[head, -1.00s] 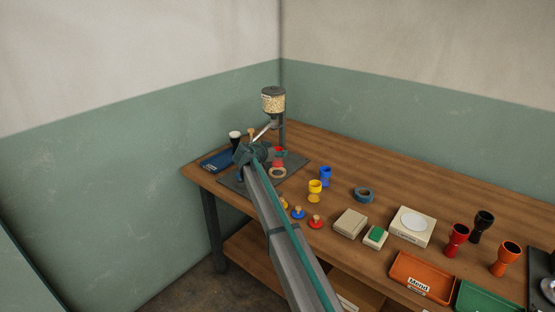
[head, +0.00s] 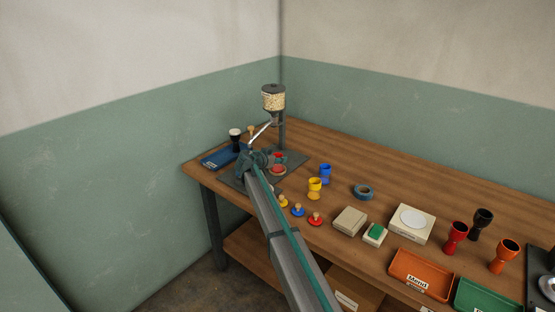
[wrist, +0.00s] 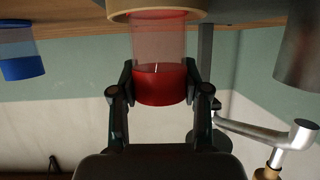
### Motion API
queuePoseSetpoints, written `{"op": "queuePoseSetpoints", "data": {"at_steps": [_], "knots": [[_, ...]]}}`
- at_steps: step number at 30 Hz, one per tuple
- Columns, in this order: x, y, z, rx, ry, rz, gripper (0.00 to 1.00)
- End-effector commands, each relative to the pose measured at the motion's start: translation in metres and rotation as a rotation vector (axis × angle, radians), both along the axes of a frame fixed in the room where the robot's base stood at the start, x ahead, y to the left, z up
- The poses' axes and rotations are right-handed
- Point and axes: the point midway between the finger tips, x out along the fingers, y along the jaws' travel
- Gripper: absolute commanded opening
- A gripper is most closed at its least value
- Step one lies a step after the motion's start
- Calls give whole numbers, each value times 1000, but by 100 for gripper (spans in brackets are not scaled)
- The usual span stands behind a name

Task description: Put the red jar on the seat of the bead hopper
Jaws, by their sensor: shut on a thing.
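The red jar (wrist: 160,85) is between the fingertips of my gripper (wrist: 159,72) in the wrist view, which looks upside down. Its solid red end is gripped and its paler see-through part runs to a tan ring-shaped seat (wrist: 120,14). The jar lines up with the seat; whether it touches cannot be told.
A lever with a wooden knob (wrist: 274,157) and a grey metal cylinder (wrist: 299,45) are close by.

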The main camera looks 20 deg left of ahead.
Motion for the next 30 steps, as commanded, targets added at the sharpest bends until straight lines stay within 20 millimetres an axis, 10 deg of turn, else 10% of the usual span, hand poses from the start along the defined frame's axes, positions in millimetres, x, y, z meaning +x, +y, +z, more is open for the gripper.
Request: {"op": "queuePoseSetpoints", "data": {"at_steps": [5, 19, 30], "knots": [[0, 0, 0, 0, 0, 0, 71], [0, 0, 6, 0, 0, 0, 71], [-63, 12, 27, 2, 0, 1, 71]]}}
